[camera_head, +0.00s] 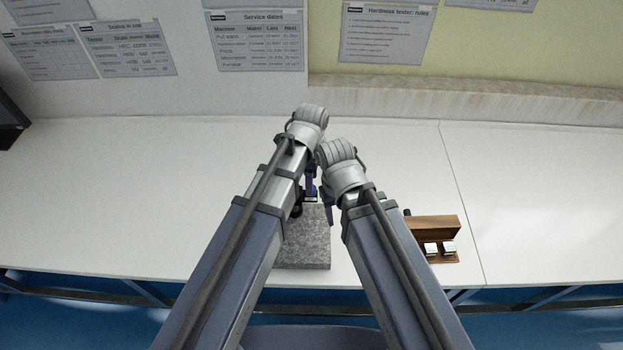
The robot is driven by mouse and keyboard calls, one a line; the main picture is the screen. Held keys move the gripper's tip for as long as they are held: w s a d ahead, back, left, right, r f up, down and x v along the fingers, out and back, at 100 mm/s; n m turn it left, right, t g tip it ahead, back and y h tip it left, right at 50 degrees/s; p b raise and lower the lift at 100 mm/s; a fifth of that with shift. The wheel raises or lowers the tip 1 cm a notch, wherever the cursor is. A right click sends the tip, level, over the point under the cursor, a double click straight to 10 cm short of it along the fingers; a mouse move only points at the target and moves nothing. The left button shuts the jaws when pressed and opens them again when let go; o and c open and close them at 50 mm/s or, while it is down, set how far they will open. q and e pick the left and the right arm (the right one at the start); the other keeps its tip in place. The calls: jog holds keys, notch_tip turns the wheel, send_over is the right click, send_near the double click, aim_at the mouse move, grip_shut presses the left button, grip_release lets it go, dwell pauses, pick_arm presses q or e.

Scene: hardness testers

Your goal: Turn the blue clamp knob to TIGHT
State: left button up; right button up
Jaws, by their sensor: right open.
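Both of my arms reach in from the bottom and nearly meet over the middle of the bench. My right gripper (328,202) shows only as a small bluish part beside the right arm, and it is open. My left gripper is hidden behind the left arm. A speckled grey stone block (307,246) sits on the bench between the arms. Small blue and dark parts (311,181) show in the gap above the block. I cannot tell whether these include the blue clamp knob, and no TIGHT mark is readable.
A brown wooden case (435,227) with two pale metal blocks stands right of my right arm. A dark object (10,122) is at the left edge. Printed sheets (257,40) hang on the wall.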

pick_arm(q)
notch_tip(320, 180, up, 5)
jog(key=p, duration=0.4)
jog(key=shift+r, duration=0.1)
jog(key=shift+s, duration=0.1)
